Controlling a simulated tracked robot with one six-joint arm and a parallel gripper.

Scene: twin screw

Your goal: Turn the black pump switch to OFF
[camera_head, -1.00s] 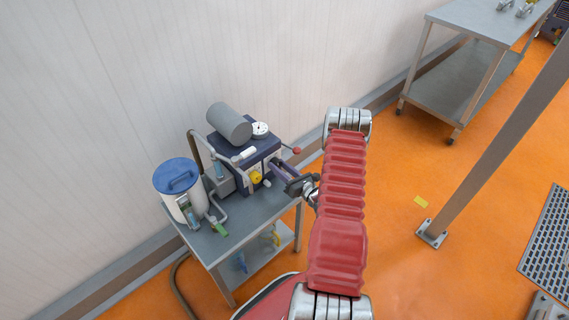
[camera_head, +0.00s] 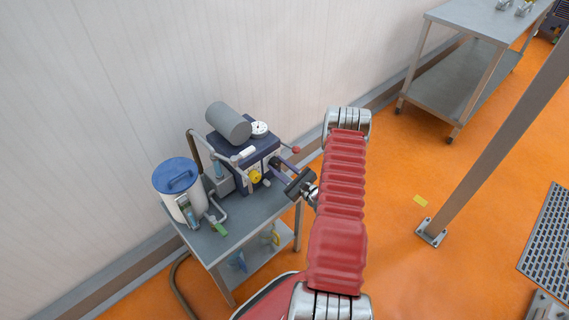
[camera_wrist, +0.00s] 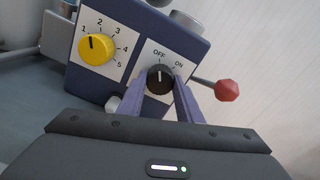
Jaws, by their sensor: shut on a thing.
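The black pump switch (camera_wrist: 160,79) is a round knob on a white plate of the dark blue pump housing (camera_wrist: 203,47). OFF and ON are printed above it. Its white pointer line points up in the wrist view, towards the OFF label; ON is to the right. My gripper (camera_wrist: 161,88) is shut on the knob, one purple finger on each side. In the head view my gripper (camera_head: 279,167) reaches to the front of the pump (camera_head: 268,143), and its fingertips and the switch are hard to make out there.
A yellow dial (camera_wrist: 97,49) numbered 1 to 5 sits left of the switch. A lever with a red knob (camera_wrist: 228,91) sticks out on the right. The pump stands on a grey table (camera_head: 229,238) beside a blue-lidded white container (camera_head: 177,180).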

